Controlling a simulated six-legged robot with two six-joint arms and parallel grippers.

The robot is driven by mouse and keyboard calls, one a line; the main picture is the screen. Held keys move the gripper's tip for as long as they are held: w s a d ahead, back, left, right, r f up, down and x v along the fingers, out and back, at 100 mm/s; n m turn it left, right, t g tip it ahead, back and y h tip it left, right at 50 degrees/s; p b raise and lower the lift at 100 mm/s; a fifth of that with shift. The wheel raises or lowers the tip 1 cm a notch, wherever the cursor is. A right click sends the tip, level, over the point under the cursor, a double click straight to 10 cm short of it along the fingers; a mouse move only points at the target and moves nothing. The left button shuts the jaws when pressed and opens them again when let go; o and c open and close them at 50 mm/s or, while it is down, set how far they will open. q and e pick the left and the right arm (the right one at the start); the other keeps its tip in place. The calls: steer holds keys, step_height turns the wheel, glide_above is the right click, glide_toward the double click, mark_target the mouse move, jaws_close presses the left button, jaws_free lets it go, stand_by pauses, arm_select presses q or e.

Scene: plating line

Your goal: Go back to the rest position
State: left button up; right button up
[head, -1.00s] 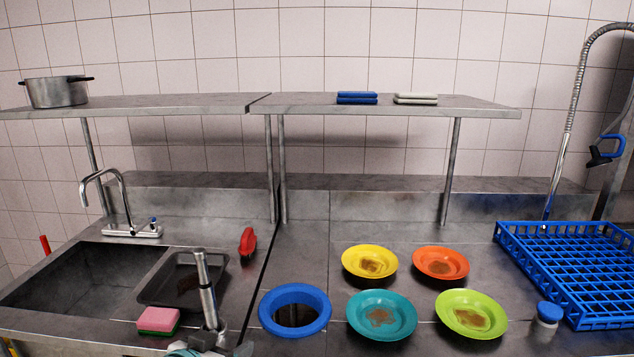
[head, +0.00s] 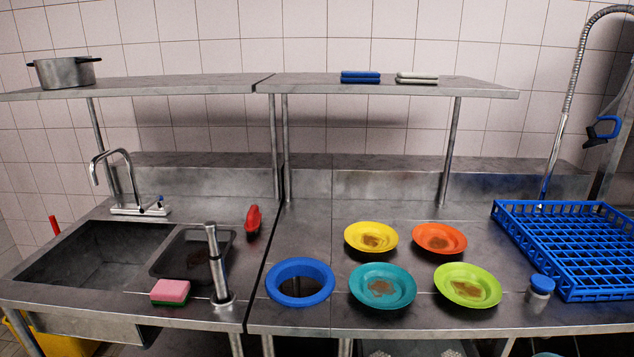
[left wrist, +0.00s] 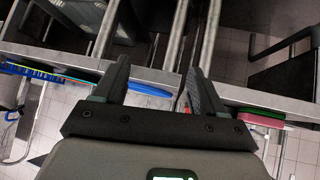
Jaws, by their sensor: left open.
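My left gripper (left wrist: 157,66) shows in the left wrist view with its two dark fingers spread apart and nothing between them. Past the fingers are the counter's edge and part of the blue ring (left wrist: 150,88). The pink and green sponge (left wrist: 258,121) is to the right of the fingers in that view. Neither gripper shows in the head view. My right gripper is in no frame.
Four soiled plates lie on the counter: yellow (head: 371,238), orange (head: 439,238), teal (head: 382,287) and green (head: 467,286). A blue rack (head: 560,291) is at right, the sink (head: 95,262) and dark tray (head: 187,262) at left. A shelf (head: 300,87) spans behind.

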arm_select(q)
steer(key=s+d+f+n+g, duration=0.2)
steer(key=s+f+g, duration=0.2)
steer(key=s+f, duration=0.6)
steer(key=s+d+f+n+g, duration=0.2)
steer(key=s+f+g, duration=0.2)
steer(key=s+f, duration=0.6)
steer(key=s, duration=0.4)
steer(key=shift+d+n+h, duration=0.2)
steer(key=shift+n+h, duration=0.1)
steer(key=shift+n, duration=0.1)
